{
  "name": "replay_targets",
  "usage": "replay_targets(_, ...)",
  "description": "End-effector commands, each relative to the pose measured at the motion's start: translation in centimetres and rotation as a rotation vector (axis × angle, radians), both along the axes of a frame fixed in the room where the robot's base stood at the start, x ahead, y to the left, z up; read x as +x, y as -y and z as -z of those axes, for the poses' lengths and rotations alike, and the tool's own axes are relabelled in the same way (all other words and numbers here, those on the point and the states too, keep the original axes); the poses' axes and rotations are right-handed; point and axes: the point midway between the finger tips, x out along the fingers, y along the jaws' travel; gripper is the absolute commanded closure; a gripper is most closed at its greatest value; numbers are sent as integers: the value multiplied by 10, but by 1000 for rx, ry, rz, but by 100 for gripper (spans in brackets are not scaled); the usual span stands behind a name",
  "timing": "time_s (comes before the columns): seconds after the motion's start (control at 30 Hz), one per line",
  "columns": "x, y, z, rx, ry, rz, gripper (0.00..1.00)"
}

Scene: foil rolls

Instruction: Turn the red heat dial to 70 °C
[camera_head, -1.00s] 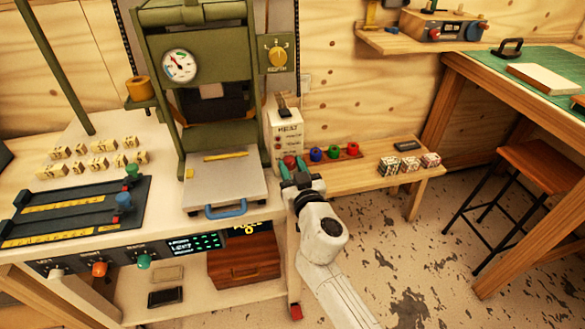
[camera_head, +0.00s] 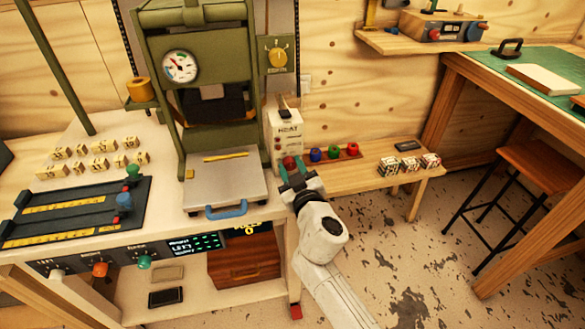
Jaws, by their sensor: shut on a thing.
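The white heat box (camera_head: 284,130) labelled HEAT stands to the right of the green press. The red heat dial (camera_head: 289,162) is low on its front, partly hidden by my gripper. My gripper (camera_head: 291,172) reaches up to the dial from the front and is shut on it. The dial's pointer and any temperature marks are too small to read.
The green press (camera_head: 205,135) with a blue-handled plate (camera_head: 225,211) is close on the left. Blue, green and red foil rolls (camera_head: 333,153) stand just right of my gripper on a low wooden bench (camera_head: 350,180). A stool (camera_head: 545,165) is far right.

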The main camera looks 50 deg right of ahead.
Motion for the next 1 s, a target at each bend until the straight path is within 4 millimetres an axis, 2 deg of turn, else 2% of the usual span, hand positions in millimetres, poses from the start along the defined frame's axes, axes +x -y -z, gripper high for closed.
replay_targets(1.0, 2, -4, 0, -802, -541, -3, 95)
